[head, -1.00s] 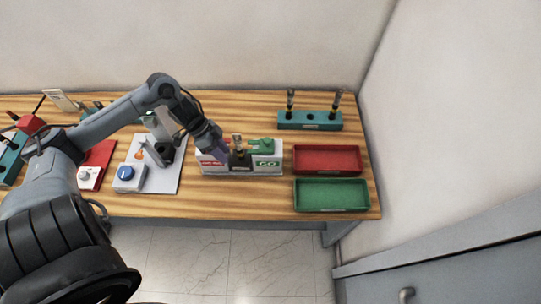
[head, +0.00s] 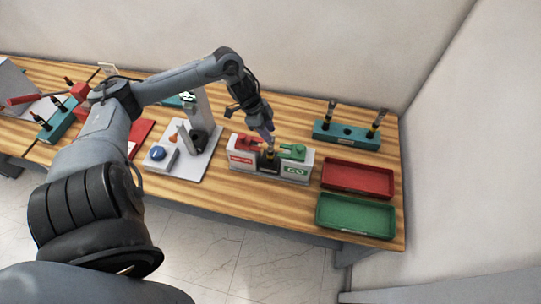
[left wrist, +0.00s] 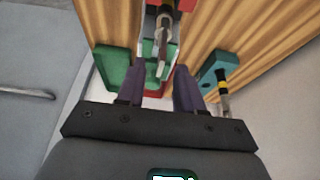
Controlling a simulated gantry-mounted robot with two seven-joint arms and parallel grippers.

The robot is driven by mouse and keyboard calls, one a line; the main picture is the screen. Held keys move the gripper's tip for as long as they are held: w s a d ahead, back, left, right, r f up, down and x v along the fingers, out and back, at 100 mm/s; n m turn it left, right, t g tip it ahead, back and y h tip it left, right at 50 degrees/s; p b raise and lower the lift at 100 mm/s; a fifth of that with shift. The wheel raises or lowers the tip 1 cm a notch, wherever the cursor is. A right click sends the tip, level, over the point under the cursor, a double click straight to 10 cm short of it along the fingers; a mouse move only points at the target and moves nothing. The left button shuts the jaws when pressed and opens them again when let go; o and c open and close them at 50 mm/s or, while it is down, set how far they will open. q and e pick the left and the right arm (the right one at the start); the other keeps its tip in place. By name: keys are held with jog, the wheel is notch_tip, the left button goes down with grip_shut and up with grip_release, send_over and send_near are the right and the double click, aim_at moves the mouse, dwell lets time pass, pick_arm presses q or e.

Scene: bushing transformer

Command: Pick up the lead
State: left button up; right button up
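A lead (head: 270,155), dark with a yellow band, stands upright in the white gauge block (head: 242,164), between its red part (head: 249,143) and green GO part (head: 293,151). My left gripper (head: 269,140) is right above it, pointing down and hiding its top. In the left wrist view my left gripper (left wrist: 160,72) has its purple fingers apart, and the lead's grey metal end (left wrist: 163,38) shows beyond and between the fingertips. I cannot tell whether they touch it. Two other leads (head: 331,110) (head: 379,120) stand in the teal rack (head: 348,134). My right gripper is out of view.
A red tray (head: 357,193) and a green tray (head: 355,230) lie at the table's right end. A white board (head: 196,176) with a grey stand and a blue-button box (head: 158,155) is left of the gauge. Another teal rack (head: 62,119) is at the far left.

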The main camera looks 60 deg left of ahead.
aim_at(272, 145)
pick_arm(q)
jog(key=shift+p+x, duration=0.4)
jog(key=shift+x, duration=2.1)
jog(key=shift+a, duration=0.1)
grip_shut()
